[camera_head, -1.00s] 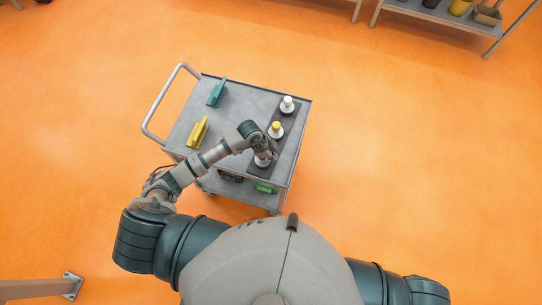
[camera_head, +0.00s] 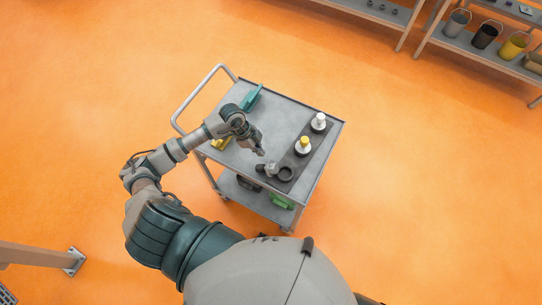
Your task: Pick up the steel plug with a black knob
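The steel plug (camera_head: 271,169) is small in the head view, near the front of the cart top, just left of an empty dark ring socket (camera_head: 286,174). A dark patch at its left side may be its black knob or a shadow; it looks tilted rather than upright. My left gripper (camera_head: 261,153) points down just above and left of the plug. Its fingers are too small to show whether they are open or shut, or whether they touch the plug. My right gripper is out of view.
A plug with a yellow knob (camera_head: 303,146) and one with a white knob (camera_head: 319,121) stand on the dark strip (camera_head: 312,139). A teal block (camera_head: 251,98) and a yellow block (camera_head: 221,143) are on the grey cart (camera_head: 277,109). A green item (camera_head: 281,202) is on the lower shelf.

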